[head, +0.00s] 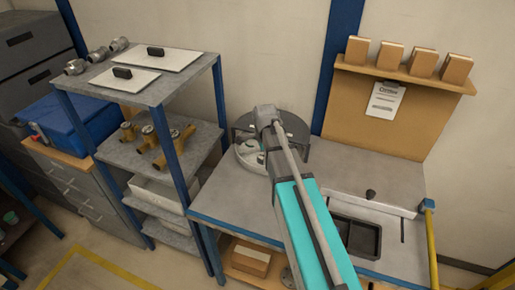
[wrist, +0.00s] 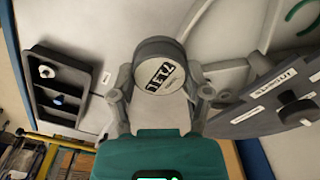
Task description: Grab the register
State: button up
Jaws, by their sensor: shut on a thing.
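The register, a round grey cap-like piece with a pale face and dark lettering (wrist: 160,76), sits between my gripper's fingers in the wrist view. My gripper (wrist: 160,92) is shut on it, one grey finger on each side. I cannot tell whether the register is touching the surface behind it or held clear. In the head view my arm covers the gripper and the register is hidden.
A round grey stand with labels and dark knobs (wrist: 270,112) is close on the right. A shelf rack (head: 205,92) holds brass meter bodies (head: 160,150).

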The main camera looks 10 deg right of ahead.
jog(key=shift+s+d+r+p, duration=0.1)
jog(key=shift+s+r+p, duration=0.15)
jog(key=shift+s, duration=0.35)
jog(key=shift+s+r+p, duration=0.1)
jog(key=shift+s+r, duration=0.15)
jog(key=shift+s, duration=0.3)
